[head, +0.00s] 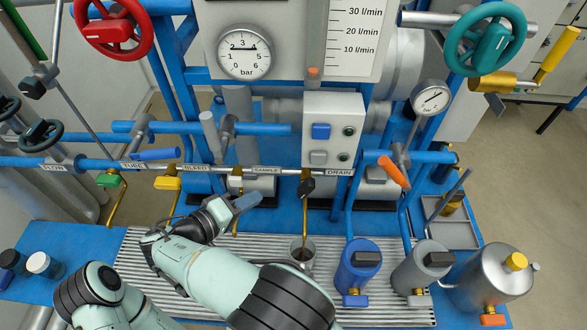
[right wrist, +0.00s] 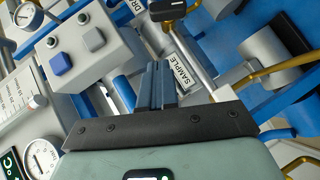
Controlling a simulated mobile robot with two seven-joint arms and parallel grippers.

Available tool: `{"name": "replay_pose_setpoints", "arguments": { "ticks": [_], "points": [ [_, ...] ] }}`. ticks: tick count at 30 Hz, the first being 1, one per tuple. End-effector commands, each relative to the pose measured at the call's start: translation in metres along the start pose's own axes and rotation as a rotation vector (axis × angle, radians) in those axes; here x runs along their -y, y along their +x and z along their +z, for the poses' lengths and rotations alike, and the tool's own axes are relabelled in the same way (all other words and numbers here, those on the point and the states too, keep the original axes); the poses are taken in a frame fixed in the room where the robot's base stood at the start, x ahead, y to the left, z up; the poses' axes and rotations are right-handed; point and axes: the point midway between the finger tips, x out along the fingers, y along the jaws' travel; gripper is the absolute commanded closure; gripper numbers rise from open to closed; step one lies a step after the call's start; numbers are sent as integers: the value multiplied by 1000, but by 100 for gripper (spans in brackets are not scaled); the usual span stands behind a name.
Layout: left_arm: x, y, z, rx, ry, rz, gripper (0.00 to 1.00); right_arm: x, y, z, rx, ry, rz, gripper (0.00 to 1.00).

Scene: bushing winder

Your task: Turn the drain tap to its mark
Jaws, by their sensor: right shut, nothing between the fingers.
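A drain label (head: 339,172) sits on the horizontal pipe in the head view. A tap with a black handle (head: 306,187) hangs between it and the sample label (head: 266,170), above a brass spout. The tap also shows at the top of the right wrist view (right wrist: 168,8). I cannot make out its mark. My right gripper (head: 248,202) is shut and empty, left of and below the black-handled tap, apart from it. Its blue fingers show together in the right wrist view (right wrist: 157,85). My left gripper is out of view.
A cup (head: 302,252) stands on the ribbed drain grid (head: 400,315) below the spout. A blue canister (head: 358,268) and a grey canister (head: 423,267) stand to the right. A switch box (head: 333,130) is above the pipe. Other taps (head: 168,183) hang to the left.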

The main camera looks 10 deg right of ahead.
Motion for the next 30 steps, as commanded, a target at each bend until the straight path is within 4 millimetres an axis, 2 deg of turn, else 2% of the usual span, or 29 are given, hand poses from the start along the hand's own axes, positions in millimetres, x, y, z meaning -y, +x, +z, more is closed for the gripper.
{"name": "replay_pose_setpoints", "arguments": {
  "ticks": [2, 5, 19, 24, 30],
  "points": [
    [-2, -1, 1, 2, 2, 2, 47, -1, -1, -2, -1, 29, 5, 100],
    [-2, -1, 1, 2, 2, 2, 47, 0, 8, -2, 2, 35, 6, 100],
    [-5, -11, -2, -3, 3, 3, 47, -1, 102, 0, 2, 30, 5, 100],
    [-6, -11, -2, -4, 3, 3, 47, 0, 118, 18, 0, 30, 3, 100],
    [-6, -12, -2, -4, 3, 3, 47, 0, 125, 26, -2, 31, 3, 100]
  ]
}}
